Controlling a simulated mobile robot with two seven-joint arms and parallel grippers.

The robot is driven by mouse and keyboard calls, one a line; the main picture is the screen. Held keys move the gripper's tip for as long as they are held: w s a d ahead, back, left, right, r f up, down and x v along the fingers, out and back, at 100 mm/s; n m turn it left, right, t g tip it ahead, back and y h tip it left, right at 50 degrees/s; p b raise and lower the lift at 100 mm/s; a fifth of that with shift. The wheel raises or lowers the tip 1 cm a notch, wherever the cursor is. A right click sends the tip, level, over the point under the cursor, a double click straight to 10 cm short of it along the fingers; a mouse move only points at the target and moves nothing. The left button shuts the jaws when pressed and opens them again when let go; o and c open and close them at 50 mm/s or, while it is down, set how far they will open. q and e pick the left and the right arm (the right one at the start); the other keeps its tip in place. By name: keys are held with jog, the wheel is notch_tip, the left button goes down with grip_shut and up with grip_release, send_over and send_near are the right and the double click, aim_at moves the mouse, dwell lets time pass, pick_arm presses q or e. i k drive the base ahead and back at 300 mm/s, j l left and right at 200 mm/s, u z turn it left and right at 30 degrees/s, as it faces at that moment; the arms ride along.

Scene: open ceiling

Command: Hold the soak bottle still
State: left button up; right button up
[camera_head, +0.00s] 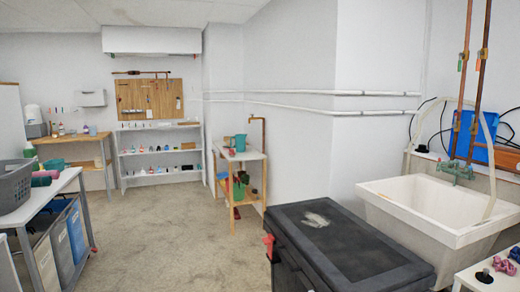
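I cannot pick out a soak bottle with certainty. Several small bottles (157,170) stand on the white shelf unit (162,154) at the back wall, too small to tell apart. A few more small bottles (61,128) stand on the wooden table at the back left. Neither my left nor my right gripper shows in the head view.
A black chest (345,240) fills the front centre, with a white sink (440,210) to its right. A grey basket (14,185) sits on the left table. A wooden stand (240,180) holds a teal jug (240,142). The concrete floor (160,235) between is clear.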

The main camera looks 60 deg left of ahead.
aim_at(54, 130)
jog(key=i+j+u, duration=0.1)
jog(key=j+u, duration=0.15)
jog(key=j, duration=0.2)
jog(key=i+j+u, duration=0.1)
jog(key=j+u, duration=0.2)
jog(key=i+j+u, duration=0.25)
jog(key=j, duration=0.25)
jog(key=i+j+u, duration=0.2)
jog(key=j+u, duration=0.2)
jog(key=i+j+u, duration=0.25)
jog(key=u, duration=0.15)
jog(key=i+j+u, duration=0.4)
jog(key=i+u, duration=0.2)
jog(key=u, duration=0.15)
jog(key=i+j+u, duration=0.1)
jog(key=i+u, duration=0.25)
jog(key=i, duration=1.95)
jog(key=i+l+u, duration=0.1)
jog(key=i+u, duration=0.15)
jog(key=i, duration=2.15)
